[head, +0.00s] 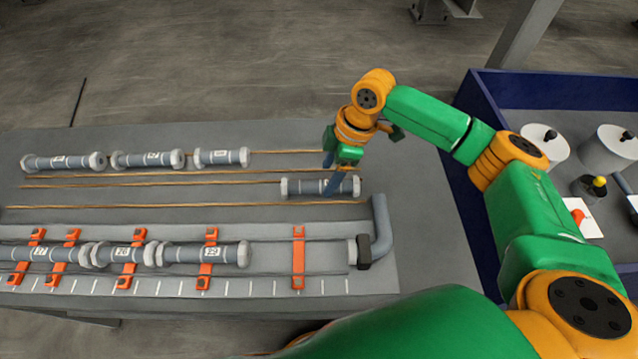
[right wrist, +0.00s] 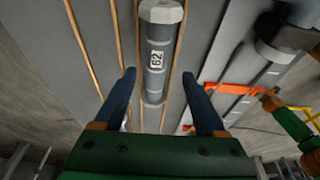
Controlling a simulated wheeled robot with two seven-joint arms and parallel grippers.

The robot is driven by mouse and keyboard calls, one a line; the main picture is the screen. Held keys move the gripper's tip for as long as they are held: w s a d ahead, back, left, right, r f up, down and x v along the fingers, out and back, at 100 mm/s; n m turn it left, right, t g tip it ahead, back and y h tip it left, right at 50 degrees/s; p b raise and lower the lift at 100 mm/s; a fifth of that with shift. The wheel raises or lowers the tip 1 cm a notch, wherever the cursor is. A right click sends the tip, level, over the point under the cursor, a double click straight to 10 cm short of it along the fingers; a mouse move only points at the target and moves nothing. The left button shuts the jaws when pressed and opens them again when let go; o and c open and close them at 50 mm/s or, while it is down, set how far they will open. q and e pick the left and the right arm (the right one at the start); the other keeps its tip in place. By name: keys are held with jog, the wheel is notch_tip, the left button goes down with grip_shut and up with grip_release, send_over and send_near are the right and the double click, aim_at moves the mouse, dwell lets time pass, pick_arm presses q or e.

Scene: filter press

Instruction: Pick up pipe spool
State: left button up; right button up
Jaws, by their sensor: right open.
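A grey pipe spool (head: 300,187) with pale flanged ends lies on the wooden rails at the right of the table's back half. It also shows in the right wrist view (right wrist: 157,60), with a white number label on its side. My right gripper (head: 333,182) is over this spool near its right end. In the right wrist view its two blue fingers (right wrist: 160,85) are open, one on each side of the spool, with nothing held. The fingers partly hide the spool in the head view. My left gripper is not in view.
Several other spools lie on the back rails (head: 148,160) and in the front row (head: 120,254). Orange brackets (head: 298,257) cross the front row. A grey bent pipe (head: 381,225) stands to the right. A blue-walled bin (head: 465,170) with pots is further right.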

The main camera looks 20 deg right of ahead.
aim_at(322, 183)
jog(key=x, duration=0.4)
jog(key=shift+w+a+f, duration=0.15)
jog(key=shift+w+a, duration=0.05)
jog(key=shift+w, duration=0.15)
grip_shut()
